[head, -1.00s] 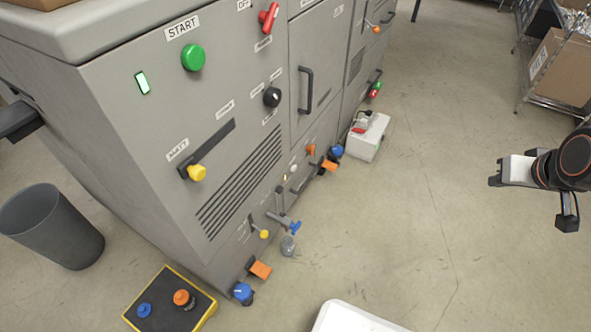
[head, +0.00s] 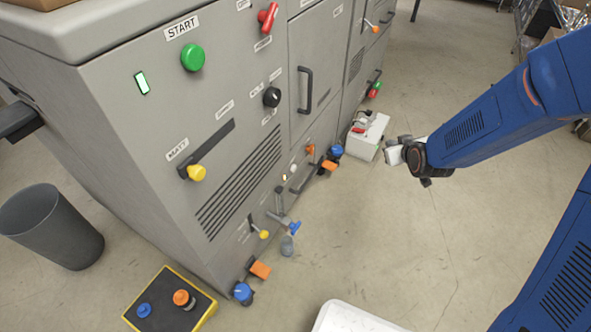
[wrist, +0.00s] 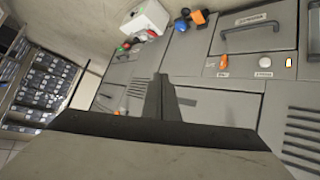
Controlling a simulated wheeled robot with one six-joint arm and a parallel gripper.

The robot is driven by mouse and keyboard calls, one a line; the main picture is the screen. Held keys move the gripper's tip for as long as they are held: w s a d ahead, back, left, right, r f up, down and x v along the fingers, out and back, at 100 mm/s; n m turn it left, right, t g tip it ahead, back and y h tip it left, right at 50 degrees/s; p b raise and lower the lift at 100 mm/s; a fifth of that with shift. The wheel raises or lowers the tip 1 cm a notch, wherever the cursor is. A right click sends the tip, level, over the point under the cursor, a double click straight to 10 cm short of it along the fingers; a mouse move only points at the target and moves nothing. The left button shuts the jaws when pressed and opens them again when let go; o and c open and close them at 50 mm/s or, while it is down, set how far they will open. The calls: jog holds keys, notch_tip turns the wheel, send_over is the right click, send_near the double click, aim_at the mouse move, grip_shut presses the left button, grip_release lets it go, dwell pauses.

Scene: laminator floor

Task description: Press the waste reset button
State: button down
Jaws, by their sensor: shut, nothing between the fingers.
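A small white round button (head: 293,167) sits low on the grey machine's front, with a small lit lamp (head: 284,177) beside it. My gripper (head: 393,151) is shut and empty, in the air out from the machine, to the right of the button in the head view. Its fingers (wrist: 165,98) show dark in the wrist view, apart from the panel.
An orange knob (head: 310,149) and a black drawer handle (head: 303,181) are near the button. Blue casters and orange pedals stick out at the machine's foot. A white box (head: 366,136) stands on the floor beside the machine. A grey bin (head: 50,226) is at left.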

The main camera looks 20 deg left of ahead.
aim_at(294, 168)
jog(key=s+a+f+n+y, duration=0.2)
jog(key=s+a+f, duration=0.1)
jog(key=a+f, duration=0.6)
jog(key=s+a+f+n+t+y, duration=0.1)
jog(key=s+a+f+n+y, duration=0.1)
jog(key=a+f, duration=0.8)
notch_tip(294, 168, down, 3)
jog(key=shift+s+f+n+y, duration=0.15)
jog(key=shift+s+n+y, duration=0.4)
jog(key=shift+s, duration=0.7)
jog(key=a, duration=0.8)
jog(key=shift+w+a, duration=0.4)
jog(key=shift+a, duration=0.15)
jog(key=shift+a, duration=0.25)
